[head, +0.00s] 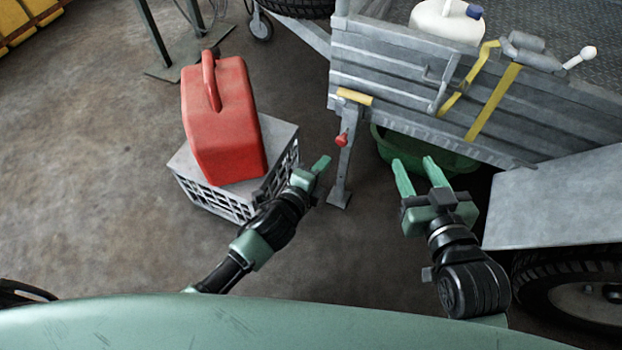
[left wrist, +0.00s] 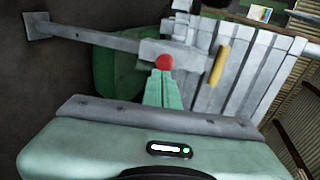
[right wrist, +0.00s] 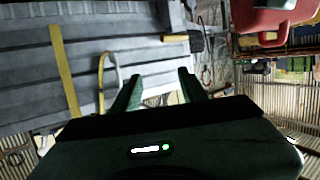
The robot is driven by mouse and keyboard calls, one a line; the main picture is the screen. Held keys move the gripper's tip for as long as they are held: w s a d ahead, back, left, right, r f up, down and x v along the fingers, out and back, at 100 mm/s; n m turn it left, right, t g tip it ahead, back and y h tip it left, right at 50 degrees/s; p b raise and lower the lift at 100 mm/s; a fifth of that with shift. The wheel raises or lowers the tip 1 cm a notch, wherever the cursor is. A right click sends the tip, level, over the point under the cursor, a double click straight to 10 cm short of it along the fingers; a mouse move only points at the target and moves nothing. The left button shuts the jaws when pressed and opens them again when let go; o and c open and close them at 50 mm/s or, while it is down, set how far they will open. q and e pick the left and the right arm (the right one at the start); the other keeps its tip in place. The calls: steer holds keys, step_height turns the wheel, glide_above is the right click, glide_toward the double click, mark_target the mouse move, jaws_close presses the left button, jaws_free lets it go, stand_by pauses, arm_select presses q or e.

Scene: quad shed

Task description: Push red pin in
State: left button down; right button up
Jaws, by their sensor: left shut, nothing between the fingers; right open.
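The red pin (head: 341,139) has a round red knob and sits on the upright grey metal leg (head: 343,165) at the trailer's front corner. In the left wrist view the red pin (left wrist: 164,62) shows just beyond my fingertips. My left gripper (head: 322,164) is shut and empty, just below and left of the pin in the head view. In the left wrist view its fingertips (left wrist: 162,76) line up with the knob; I cannot tell whether they touch it. My right gripper (head: 414,162) is open and empty in front of the trailer's side.
A red jerry can (head: 222,120) stands on a grey crate (head: 235,199) left of my left gripper. The grey trailer (head: 400,75) has a yellow handle (head: 354,96) above the pin. A green basin (head: 445,158) lies under the trailer. A grey fender (head: 555,200) is at right.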

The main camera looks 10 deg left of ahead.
arm_select(q)
steer(key=p+v, duration=0.1)
steer(key=v, duration=0.5)
steer(key=shift+s, duration=0.3)
arm_select(e)
steer(key=s+d+f+g+h, duration=0.1)
steer(key=s+d+f+g, duration=0.1)
steer(key=s+f+g, duration=0.3)
steer(key=shift+s+d+f, duration=0.2)
steer(key=shift+d+f, duration=0.05)
steer(key=shift+f, duration=1)
arm_select(q)
steer(key=shift+a+r, duration=0.1)
steer(key=shift+r, duration=0.05)
